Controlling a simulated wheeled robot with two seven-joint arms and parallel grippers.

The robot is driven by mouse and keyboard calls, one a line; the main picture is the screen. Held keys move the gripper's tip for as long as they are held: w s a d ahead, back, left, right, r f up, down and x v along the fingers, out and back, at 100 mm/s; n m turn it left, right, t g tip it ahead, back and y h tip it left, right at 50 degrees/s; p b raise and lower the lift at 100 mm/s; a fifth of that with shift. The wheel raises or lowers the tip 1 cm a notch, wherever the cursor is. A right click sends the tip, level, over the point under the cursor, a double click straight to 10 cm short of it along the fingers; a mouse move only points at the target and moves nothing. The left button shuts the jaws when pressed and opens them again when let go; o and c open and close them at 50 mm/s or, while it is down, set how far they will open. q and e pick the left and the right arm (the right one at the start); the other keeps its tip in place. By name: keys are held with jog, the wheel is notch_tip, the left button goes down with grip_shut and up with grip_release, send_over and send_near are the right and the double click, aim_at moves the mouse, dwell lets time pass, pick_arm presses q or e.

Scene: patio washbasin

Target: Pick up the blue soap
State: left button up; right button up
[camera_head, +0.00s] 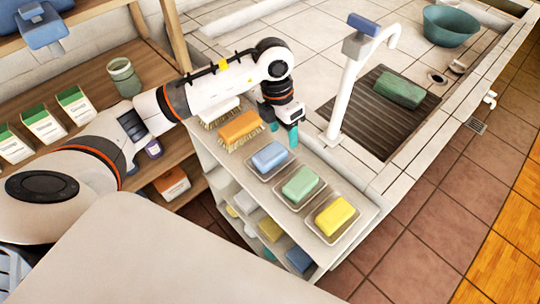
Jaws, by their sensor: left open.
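The blue soap (269,156) is a pale blue block. It lies in a clear dish on the top of a small white shelf unit. My left gripper (284,134) is just behind the blue soap, slightly to its right, with teal fingertips pointing down. It is open and holds nothing that I can see. One fingertip is partly hidden by the gripper body. I cannot tell whether the fingers touch the dish. My right gripper is not in view.
A green soap (300,183) and a yellow soap (334,216) lie in dishes at the right front. An orange brush (239,128) stands close on the left. The white faucet (345,95) rises behind, beside a dark drain mat (372,127).

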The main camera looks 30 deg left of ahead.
pick_arm(q)
jog(key=a+y, duration=0.2)
jog(key=a, duration=0.1)
jog(key=p, duration=0.1)
send_over(270, 153)
jog(key=shift+n, duration=0.3)
jog(key=f, duration=0.5)
jog(key=shift+w, duration=0.3)
jog(key=shift+f, duration=0.6)
jog(key=f, duration=0.1)
jog(key=f+p, duration=0.1)
jog(key=f, duration=0.2)
jog(key=shift+s+f, duration=0.2)
jog(key=shift+s, duration=0.15)
jog(key=shift+f, duration=0.4)
jog(key=c, duration=0.9)
jog(key=shift+o, duration=0.2)
notch_tip(270, 153, up, 10)
jog(key=shift+r+b, duration=0.1)
jog(key=shift+b, duration=0.35)
